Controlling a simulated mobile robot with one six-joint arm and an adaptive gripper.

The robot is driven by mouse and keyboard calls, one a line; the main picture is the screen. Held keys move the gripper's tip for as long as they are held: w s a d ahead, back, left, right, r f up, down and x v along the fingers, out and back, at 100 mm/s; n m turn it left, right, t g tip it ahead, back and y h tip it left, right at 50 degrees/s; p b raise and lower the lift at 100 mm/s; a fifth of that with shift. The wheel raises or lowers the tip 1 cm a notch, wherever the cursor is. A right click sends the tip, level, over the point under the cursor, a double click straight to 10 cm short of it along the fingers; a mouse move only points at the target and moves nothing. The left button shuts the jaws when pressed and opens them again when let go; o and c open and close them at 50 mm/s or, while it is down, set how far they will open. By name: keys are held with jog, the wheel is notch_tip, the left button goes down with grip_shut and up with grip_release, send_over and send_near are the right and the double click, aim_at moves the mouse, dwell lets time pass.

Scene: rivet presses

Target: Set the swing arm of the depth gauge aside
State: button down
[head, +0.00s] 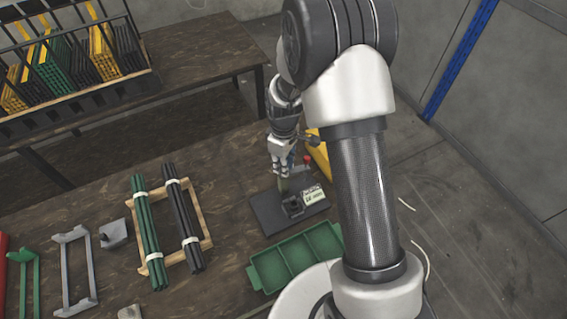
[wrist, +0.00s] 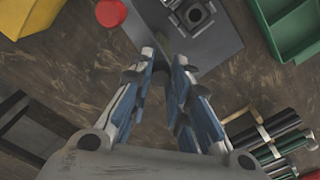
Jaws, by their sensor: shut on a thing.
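The depth gauge has a dark flat base plate (head: 270,215) on the table, with a small dark square block (head: 293,206) and a pale label on it. The plate and block also show at the top of the wrist view (wrist: 215,45). A red knob (head: 306,159) stands at the gauge's far side; it is at the top left of the wrist view (wrist: 111,13). My gripper (head: 282,172) points down over the plate's far side. Its fingers (wrist: 163,62) are shut on a slim dark part, seemingly the swing arm, mostly hidden between them.
A green compartment tray (head: 297,258) lies in front of the gauge. A yellow bin (head: 320,158) stands behind it. A wooden rack (head: 205,215) with green and black rod bundles is to the left, beside grey brackets (head: 73,270). Bare table lies between rack and gauge.

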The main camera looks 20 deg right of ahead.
dwell(0.4)
jog(key=c, duration=1.5)
grip_release()
jog(key=shift+o, duration=0.2)
jog(key=shift+r, duration=0.1)
notch_tip(320, 180, up, 12)
